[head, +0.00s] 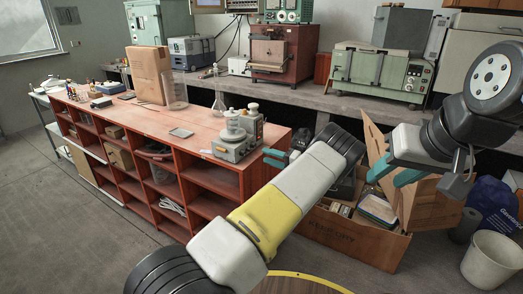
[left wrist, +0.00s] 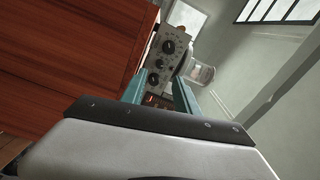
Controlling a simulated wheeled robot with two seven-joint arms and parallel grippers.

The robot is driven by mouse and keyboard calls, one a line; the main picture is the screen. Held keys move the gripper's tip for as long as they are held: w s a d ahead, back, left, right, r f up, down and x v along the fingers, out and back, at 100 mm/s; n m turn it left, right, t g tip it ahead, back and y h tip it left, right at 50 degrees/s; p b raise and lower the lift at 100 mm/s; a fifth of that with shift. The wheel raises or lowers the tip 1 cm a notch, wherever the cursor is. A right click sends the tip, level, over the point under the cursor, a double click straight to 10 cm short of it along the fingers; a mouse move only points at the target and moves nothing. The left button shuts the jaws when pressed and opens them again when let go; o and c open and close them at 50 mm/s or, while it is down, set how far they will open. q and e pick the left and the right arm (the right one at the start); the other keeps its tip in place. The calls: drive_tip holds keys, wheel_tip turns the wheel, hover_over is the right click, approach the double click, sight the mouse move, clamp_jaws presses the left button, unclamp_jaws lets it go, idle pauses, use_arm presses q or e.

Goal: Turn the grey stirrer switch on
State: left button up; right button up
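The grey stirrer (head: 229,150) stands on the right end of the red wooden bench, with a glass vessel on top. In the left wrist view its front panel (left wrist: 169,45) appears tilted, with several dark round knobs. The lower panel lies partly behind my fingers, and the switch and its position are too small to tell. My left gripper (head: 268,157) has its teal fingers apart, pointing at the stirrer from the right, with a gap to it. The fingers also frame the lower panel in the left wrist view (left wrist: 158,82). My right gripper (head: 384,180) is open and empty over the cardboard box.
An open cardboard box (head: 335,233) and a white bin (head: 490,260) stand at the right. Bench top left of the stirrer is mostly clear.

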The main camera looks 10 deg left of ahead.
sight(250, 150)
use_arm(q)
drive_tip(key=x, duration=0.7)
drive_tip(key=shift+a, duration=0.25)
clamp_jaws()
